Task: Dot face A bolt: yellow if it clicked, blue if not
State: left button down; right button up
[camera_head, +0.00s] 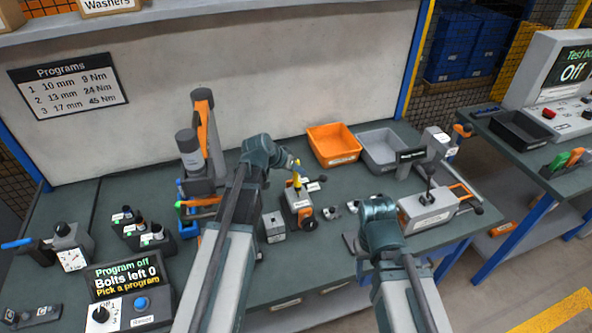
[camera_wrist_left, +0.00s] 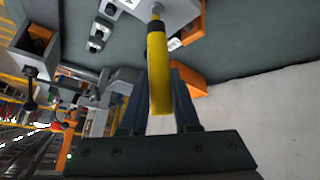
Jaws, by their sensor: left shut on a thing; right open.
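My left gripper (camera_head: 291,163) is shut on a yellow marker (camera_head: 297,180), held tip-down over the orange-and-grey workpiece (camera_head: 298,207). In the left wrist view the yellow marker (camera_wrist_left: 158,75) sits between the fingers, its dark collar and pale tip close to the silvery bolt area of the workpiece (camera_wrist_left: 181,14). I cannot tell whether the tip touches. No dot can be made out there. My right gripper (camera_head: 352,241) is open, low at the workbench's front, its fingers partly hidden by its wrist. The display (camera_head: 126,275) reads "Program off", "Bolts left 0", "Pick a program".
An orange bin (camera_head: 333,158) and a grey bin (camera_head: 381,165) stand behind the workpiece. A grey fixture with a lever (camera_head: 430,212) is at the right. Small metal parts lie between. A tool stand (camera_head: 199,180) and several dark sockets (camera_head: 135,232) are at the left.

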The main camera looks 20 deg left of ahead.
pick_arm(q)
jog(key=shift+f, duration=0.2)
jog(key=shift+r, duration=0.15)
notch_tip(320, 180, up, 6)
jog(key=p, duration=0.6)
dwell(0.7)
